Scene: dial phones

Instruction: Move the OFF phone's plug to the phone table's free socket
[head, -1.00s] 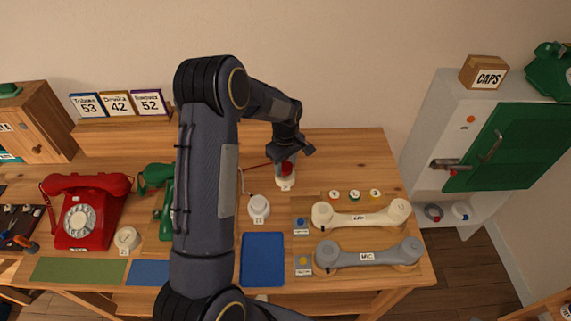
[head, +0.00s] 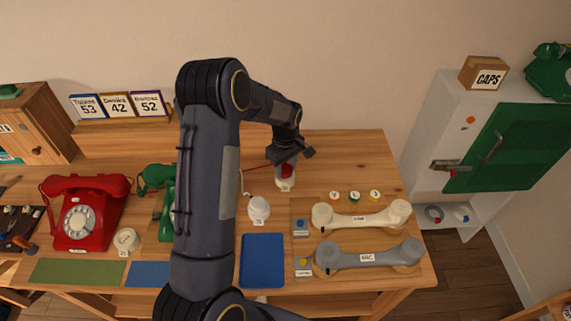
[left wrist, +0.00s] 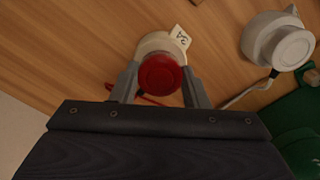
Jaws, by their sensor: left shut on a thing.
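A round red plug (head: 286,171) with a red cord is at a white socket (head: 285,184) near the back of the phone table (head: 345,160). My left gripper (left wrist: 160,84) has its fingers on both sides of the red plug (left wrist: 160,74) and is shut on it. The white socket (left wrist: 172,42) shows beneath the plug; whether the plug is fully seated is unclear. Another white socket (head: 259,208) with a pale cord stands nearer the front. A red dial phone (head: 86,212) is at the left. A green phone (head: 166,214) is mostly hidden behind my left arm.
Cream (head: 360,216) and grey (head: 368,254) handsets lie at the right. A blue mat (head: 262,258) is in front. A small white socket (head: 126,241) is beside the red phone. A grey cabinet (head: 424,150) with a green door (head: 518,145) stands at right. The table's back right is clear.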

